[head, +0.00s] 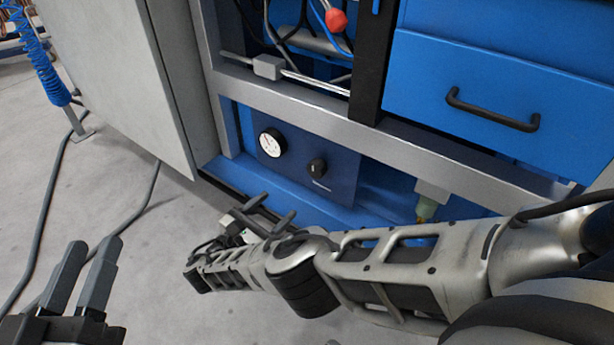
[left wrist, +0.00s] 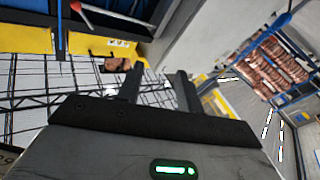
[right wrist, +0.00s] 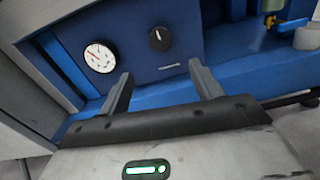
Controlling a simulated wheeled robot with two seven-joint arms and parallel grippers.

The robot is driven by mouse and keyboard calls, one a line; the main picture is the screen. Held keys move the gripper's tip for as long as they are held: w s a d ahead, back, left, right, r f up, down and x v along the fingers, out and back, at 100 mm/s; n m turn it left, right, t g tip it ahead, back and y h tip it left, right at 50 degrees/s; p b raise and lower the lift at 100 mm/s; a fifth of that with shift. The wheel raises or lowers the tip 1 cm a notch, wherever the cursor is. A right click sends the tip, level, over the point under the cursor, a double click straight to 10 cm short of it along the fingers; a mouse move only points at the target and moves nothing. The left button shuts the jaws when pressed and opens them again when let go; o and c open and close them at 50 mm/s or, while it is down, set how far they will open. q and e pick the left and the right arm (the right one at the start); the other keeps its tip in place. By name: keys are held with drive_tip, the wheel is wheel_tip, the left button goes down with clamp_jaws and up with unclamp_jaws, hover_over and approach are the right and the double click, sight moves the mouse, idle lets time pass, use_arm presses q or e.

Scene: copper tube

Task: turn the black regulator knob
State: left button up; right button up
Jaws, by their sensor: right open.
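The black regulator knob (head: 317,168) sits on a dark blue panel (head: 340,175) low in the blue machine. It also shows in the right wrist view (right wrist: 159,39), beyond and between the fingers. My right gripper (head: 270,210) is open and empty in front of the panel, below the knob and apart from it. Its fingers show in the right wrist view (right wrist: 162,88). My left gripper (head: 88,268) is open and empty over the floor at the lower left; it also shows in the left wrist view (left wrist: 160,88).
A round white gauge (head: 271,142) is left of the knob. A grey door (head: 120,75) stands at the left. A silver frame bar (head: 400,145) crosses above the panel. A blue drawer (head: 500,85) is at the upper right. A hose (head: 50,200) lies on the floor.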

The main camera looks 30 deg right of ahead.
approach(313, 172)
drive_tip(key=d, duration=0.2)
drive_tip(key=x, duration=0.2)
drive_tip(key=b+x, duration=0.1)
drive_tip(key=x, duration=0.4)
drive_tip(key=shift+w+d+f, duration=0.1)
drive_tip(key=shift+w+d, duration=0.15)
drive_tip(key=shift+w, duration=0.2)
drive_tip(key=shift+w+d, duration=0.2)
drive_tip(key=shift+d, duration=0.2)
use_arm(q)
wheel_tip(313, 172, up, 3)
drive_tip(key=shift+w+a+m+t+h, duration=0.15)
drive_tip(key=shift+m+t+h, duration=0.6)
drive_tip(key=shift+m, duration=0.45)
use_arm(e)
drive_tip(key=c, duration=1)
